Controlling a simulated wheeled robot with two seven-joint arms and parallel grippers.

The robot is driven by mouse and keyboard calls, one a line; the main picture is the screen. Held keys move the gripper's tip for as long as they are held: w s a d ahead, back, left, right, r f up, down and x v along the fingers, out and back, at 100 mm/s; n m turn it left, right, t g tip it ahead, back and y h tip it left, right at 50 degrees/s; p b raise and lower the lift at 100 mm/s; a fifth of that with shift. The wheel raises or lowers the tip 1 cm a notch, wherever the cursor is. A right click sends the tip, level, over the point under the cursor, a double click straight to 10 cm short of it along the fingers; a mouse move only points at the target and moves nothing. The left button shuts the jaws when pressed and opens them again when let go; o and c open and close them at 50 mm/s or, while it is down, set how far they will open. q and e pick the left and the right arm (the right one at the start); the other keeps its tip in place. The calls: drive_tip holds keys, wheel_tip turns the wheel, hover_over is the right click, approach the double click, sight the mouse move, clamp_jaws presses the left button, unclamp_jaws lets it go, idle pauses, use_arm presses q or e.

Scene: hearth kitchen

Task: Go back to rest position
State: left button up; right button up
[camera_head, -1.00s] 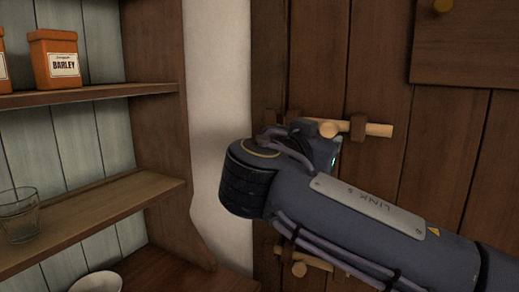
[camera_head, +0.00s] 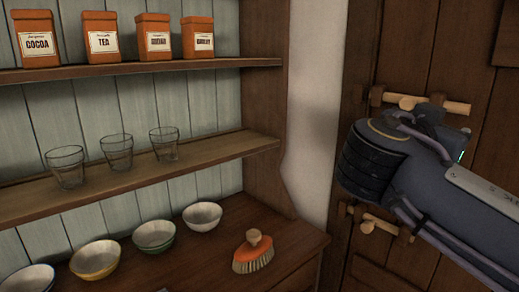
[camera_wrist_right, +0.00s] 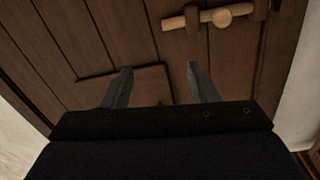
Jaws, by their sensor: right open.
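My right arm comes in from the right in the head view, in front of a wooden plank door (camera_head: 420,50); the gripper's fingers are hidden there. In the right wrist view my right gripper (camera_wrist_right: 160,85) is open, its two fingers apart with nothing between them. It faces the door planks. A pale wooden bolt (camera_wrist_right: 208,19) lies beyond the fingertips, apart from them. The upper bolt (camera_head: 455,107) also shows behind my arm in the head view. My left gripper is in neither view.
A dresser stands left of the door. Its upper shelf (camera_head: 150,66) holds orange tins, its middle shelf (camera_head: 215,150) several glasses. Several bowls, including a white one (camera_head: 202,216), and an orange brush (camera_head: 253,253) are on the counter. A lower bolt (camera_head: 380,226) is on the door.

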drive_tip(key=s+d+f+n+g+y, duration=0.1)
drive_tip(key=s+d+f+n+y, duration=0.15)
drive_tip(key=f, duration=0.55)
drive_tip(key=s+d+f+n+g+y+p, duration=0.1)
drive_tip(key=s+f+n+g+y, duration=0.15)
drive_tip(key=f, duration=0.45)
drive_tip(key=s+d+f+n+g+y, duration=0.1)
drive_tip(key=f+n+y, duration=0.25)
drive_tip(key=f, duration=0.45)
use_arm(q)
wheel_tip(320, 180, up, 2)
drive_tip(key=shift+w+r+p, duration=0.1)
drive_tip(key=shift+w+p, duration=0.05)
drive_tip(key=shift+p, duration=0.4)
use_arm(e)
drive_tip(key=s+a+f+n+y, duration=0.2)
drive_tip(key=s+a+f+y, duration=0.7)
drive_tip(key=s+a+f, duration=0.3)
wheel_tip(320, 180, down, 2)
drive_tip(key=shift+s+g, duration=0.45)
drive_tip(key=shift+s, duration=0.1)
